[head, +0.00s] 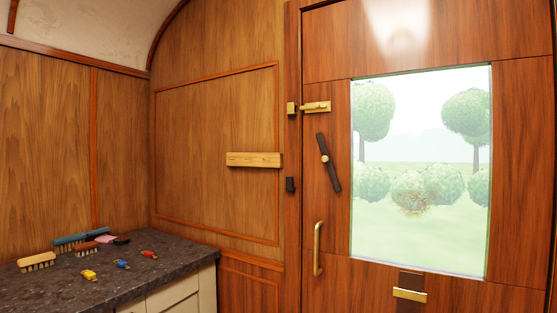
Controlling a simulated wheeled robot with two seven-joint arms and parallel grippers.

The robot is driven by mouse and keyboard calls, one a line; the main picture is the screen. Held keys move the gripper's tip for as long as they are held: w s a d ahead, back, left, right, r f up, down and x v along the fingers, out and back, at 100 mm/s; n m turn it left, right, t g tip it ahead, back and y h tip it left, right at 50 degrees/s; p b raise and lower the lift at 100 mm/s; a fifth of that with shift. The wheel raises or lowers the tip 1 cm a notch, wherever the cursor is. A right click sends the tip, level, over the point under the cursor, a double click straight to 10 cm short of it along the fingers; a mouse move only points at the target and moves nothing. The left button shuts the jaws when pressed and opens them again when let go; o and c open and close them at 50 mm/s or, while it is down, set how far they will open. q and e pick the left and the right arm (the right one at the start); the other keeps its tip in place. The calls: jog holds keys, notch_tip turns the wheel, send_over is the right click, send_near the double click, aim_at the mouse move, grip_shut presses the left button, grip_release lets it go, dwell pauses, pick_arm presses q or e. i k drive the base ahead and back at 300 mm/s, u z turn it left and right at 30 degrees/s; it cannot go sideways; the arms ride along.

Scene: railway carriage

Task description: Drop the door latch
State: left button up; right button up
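The door latch (334,175) is a dark bar on the wooden door, fixed by a round brass pivot near its middle. It stands steeply tilted, its top end leaning left and its lower end leaning right. A small dark catch (290,185) is on the door post to the left, and the bar is apart from it. The door (323,214) appears flush with its frame. Neither of my grippers is in view.
A brass bolt (317,106) sits above the latch, with a brass keeper (292,108) on the post. A brass handle (318,248) is below. A pale wooden bar (253,160) is on the left wall. Brushes (37,262) and small coloured items lie on the dark counter (190,254).

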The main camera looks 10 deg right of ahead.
aim_at(326, 159)
jog(key=z, duration=0.1)
jog(key=i, duration=0.9)
jog(key=z, duration=0.55)
